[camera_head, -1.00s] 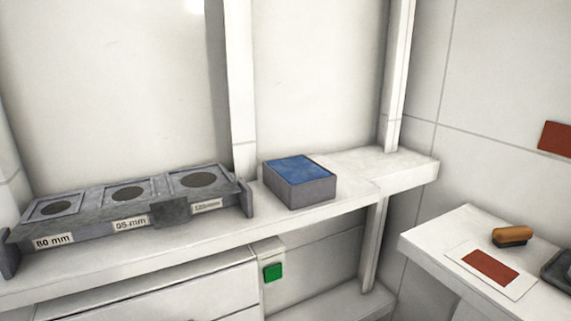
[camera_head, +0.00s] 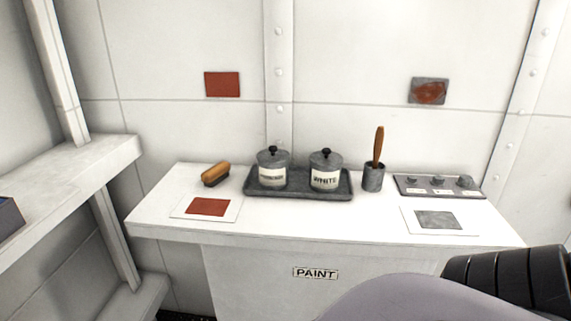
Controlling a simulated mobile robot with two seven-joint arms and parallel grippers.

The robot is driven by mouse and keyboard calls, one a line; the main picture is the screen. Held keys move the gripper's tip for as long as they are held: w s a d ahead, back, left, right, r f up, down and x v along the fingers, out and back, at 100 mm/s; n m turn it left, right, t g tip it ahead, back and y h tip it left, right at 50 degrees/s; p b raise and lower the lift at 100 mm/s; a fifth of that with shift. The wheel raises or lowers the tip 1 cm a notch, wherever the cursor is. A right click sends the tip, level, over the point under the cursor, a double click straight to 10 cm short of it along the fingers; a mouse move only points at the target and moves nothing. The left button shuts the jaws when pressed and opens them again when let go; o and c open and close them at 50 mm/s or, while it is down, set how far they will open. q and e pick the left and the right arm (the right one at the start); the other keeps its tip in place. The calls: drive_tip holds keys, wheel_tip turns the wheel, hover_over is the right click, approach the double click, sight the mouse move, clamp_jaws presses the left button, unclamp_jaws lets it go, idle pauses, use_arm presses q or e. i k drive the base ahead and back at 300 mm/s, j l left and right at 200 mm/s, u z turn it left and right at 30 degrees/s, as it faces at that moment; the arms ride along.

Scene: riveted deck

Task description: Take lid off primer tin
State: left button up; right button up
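Two grey lidded tins stand upright side by side on a dark tray on the white bench. The left tin (camera_head: 272,172) has a pale label too blurred to read. The right tin (camera_head: 325,173) has a label that reads WHITE. Each tin has its lid on, with a black knob on top: the left lid (camera_head: 272,155) and the right lid (camera_head: 326,157). No label legibly says primer. Neither gripper is in view; only part of my own arm shows at the lower right, in front of the bench.
The tray (camera_head: 299,195) has a raised rim. A wooden-handled brush (camera_head: 215,174) lies left of it, behind a red sample card (camera_head: 208,208). A pot (camera_head: 373,178) with a wooden handle, a knobbed panel (camera_head: 438,187) and a grey sample card (camera_head: 438,219) are on the right.

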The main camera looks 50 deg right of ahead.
sight(272, 155)
drive_tip(key=z, duration=1.55)
